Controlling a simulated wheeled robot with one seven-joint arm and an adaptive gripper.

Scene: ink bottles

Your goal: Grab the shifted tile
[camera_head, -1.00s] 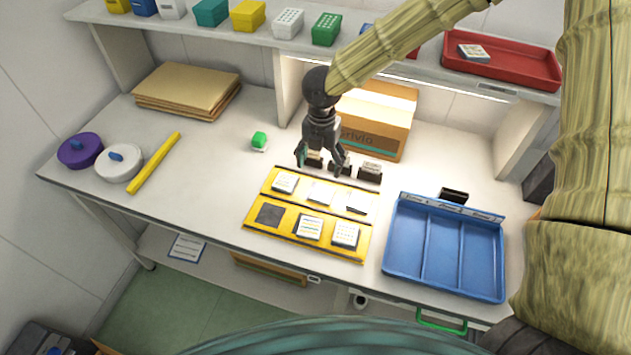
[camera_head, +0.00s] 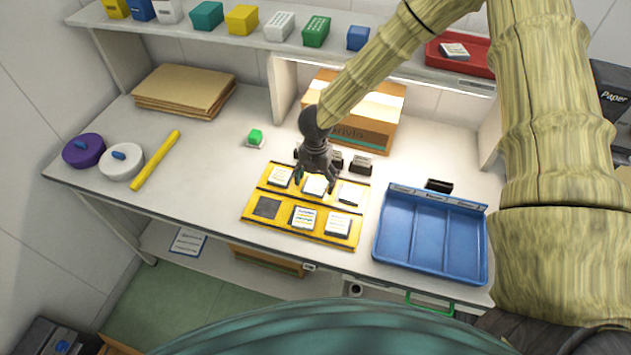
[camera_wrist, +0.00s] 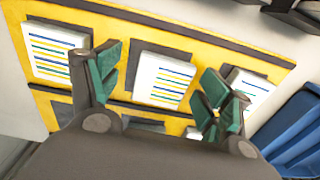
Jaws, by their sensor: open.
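A yellow board (camera_head: 284,230) lies on the table with two rows of dark slots. White tiles with coloured lines fill most slots; the near left slot (camera_head: 267,208) is bare and dark. My gripper (camera_head: 315,184) is open and empty, pointing down over the middle tile of the far row (camera_head: 313,185). In the wrist view my gripper's green fingertips (camera_wrist: 160,80) stand on either side of this middle tile (camera_wrist: 163,80). The left tile (camera_wrist: 55,52) is clear, and the right finger partly covers the right tile (camera_wrist: 250,90). I cannot tell for sure which tile is shifted, nor any contact.
A blue divided tray (camera_head: 430,239) stands to the right of the board. Dark stamp-like blocks (camera_head: 361,165) and a cardboard box (camera_head: 370,134) are behind it. A small green item (camera_head: 255,136) sits back left. The table left of the board is mostly clear, up to a yellow bar (camera_head: 156,160).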

